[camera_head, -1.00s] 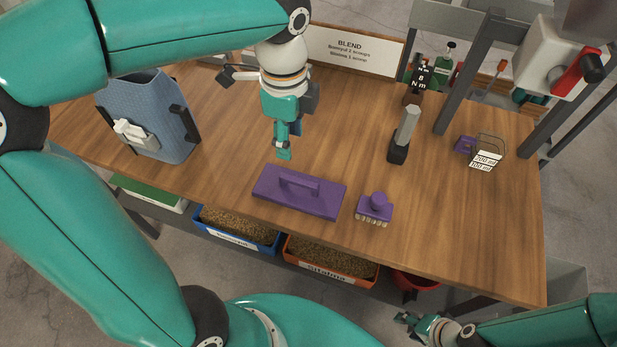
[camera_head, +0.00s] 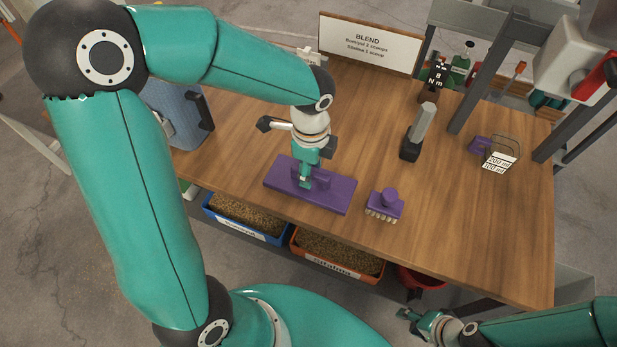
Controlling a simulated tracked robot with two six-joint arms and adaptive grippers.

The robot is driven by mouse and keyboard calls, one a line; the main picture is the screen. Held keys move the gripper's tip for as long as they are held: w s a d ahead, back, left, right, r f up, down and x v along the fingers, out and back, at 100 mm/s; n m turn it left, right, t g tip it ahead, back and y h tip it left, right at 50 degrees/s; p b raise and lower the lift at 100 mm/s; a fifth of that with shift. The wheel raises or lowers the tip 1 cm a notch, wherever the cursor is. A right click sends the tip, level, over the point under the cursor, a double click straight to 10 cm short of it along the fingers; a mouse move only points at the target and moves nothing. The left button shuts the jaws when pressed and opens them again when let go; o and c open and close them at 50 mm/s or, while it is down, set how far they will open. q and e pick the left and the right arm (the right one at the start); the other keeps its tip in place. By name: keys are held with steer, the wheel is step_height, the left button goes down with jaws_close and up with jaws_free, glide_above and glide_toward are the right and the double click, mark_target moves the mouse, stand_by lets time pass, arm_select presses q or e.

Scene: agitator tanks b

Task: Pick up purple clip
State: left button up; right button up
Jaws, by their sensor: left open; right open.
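No thing is plainly recognisable as a purple clip. A purple flat block with a raised handle (camera_head: 335,194) lies near the table's front edge. My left gripper (camera_head: 304,182) points down at its handle, covering part of it; I cannot tell whether it touches. It is open. To the block's right stands a purple brush with pale bristles (camera_head: 385,204). A small purple thing (camera_head: 480,145) sits at the right, beside a clear measuring jug (camera_head: 499,158) marked 200 ml and 100 ml. My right gripper (camera_head: 408,315) is open and empty, low in front of the table.
A grey-and-black upright tool (camera_head: 418,132) stands on the wooden table (camera_head: 450,230). A blue container (camera_head: 182,118) is partly hidden behind my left arm. A BLEND sign (camera_head: 369,43) stands at the back. Blue (camera_head: 235,232) and orange (camera_head: 365,272) bins sit below the front edge.

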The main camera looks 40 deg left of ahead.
arm_select(q)
step_height(320, 180, down, 2)
steer(key=shift+c, duration=0.2)
jaws_close()
steer(key=shift+r, duration=0.1)
step_height(320, 180, up, 20)
steer(key=shift+p, duration=0.4)
stand_by(0.3)
